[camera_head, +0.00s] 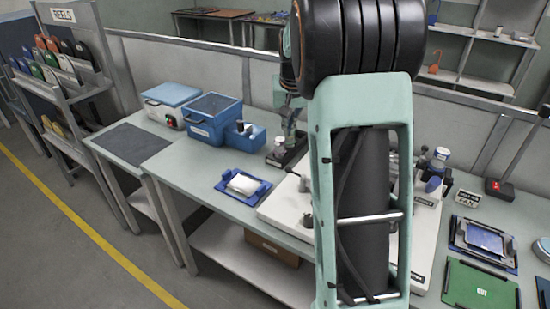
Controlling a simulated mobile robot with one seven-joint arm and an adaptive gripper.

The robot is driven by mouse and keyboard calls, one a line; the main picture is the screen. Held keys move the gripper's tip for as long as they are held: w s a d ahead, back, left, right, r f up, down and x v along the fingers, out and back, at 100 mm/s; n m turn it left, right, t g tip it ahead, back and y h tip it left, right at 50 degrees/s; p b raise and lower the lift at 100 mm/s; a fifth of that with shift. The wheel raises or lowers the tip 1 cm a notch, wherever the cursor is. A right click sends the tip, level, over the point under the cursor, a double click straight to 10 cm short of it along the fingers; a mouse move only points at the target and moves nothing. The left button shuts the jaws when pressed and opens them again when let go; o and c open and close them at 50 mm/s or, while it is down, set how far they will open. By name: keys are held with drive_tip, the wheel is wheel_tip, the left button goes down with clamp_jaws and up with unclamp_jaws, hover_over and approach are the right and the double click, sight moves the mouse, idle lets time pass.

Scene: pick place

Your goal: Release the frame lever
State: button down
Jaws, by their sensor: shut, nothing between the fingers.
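A white machine base (284,212) stands on the bench, largely hidden behind my arm. Small dark and metal fittings (432,183) show at its right side. I cannot make out a frame lever on it; the middle of the machine is covered by my arm. A black bar with a red part at its foot (499,189) slants up at the far right; I cannot tell whether it is a lever.
A blue tray (262,190) with a white item lies left of the machine. Blue bins (213,122) and a dark mat (130,146) are further left. A green board (480,287) and a dark frame with a blue panel (486,240) lie right. A reel rack (62,75) stands far left.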

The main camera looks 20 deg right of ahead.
drive_tip(key=shift+s+f, duration=0.15)
drive_tip(key=shift+f, duration=0.1)
drive_tip(key=f, duration=0.9)
drive_tip(key=shift+w+f, duration=0.3)
drive_tip(key=shift+f, duration=0.05)
drive_tip(key=shift+s+a+f, duration=0.1)
drive_tip(key=shift+s+f, duration=0.05)
drive_tip(key=shift+s, duration=0.35)
